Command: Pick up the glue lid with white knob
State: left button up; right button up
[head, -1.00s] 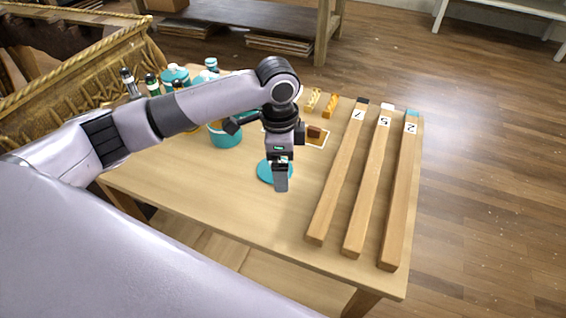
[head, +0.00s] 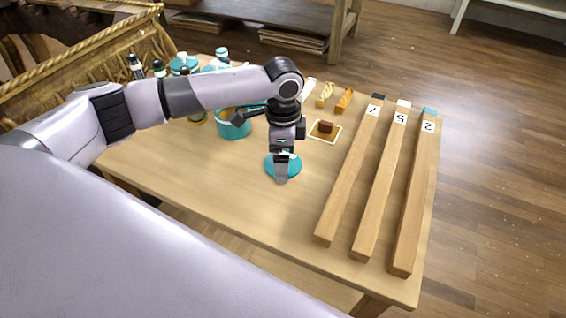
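The glue lid (head: 296,167) is a flat teal disc on the wooden table. My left gripper (head: 281,179) points down over it and hides its middle, so the white knob does not show. The fingers are seen from one side, so I cannot tell whether they are open or shut, or whether they touch the lid. My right gripper is not in view.
A teal pot (head: 232,128) stands behind my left wrist. A small brown block on a square card (head: 325,130) lies right of the wrist. Three long numbered wooden bars (head: 388,185) fill the table's right side. Bottles (head: 136,66) stand at the back left. The front table area is clear.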

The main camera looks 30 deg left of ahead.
pick_arm(q)
jog(key=c, duration=0.8)
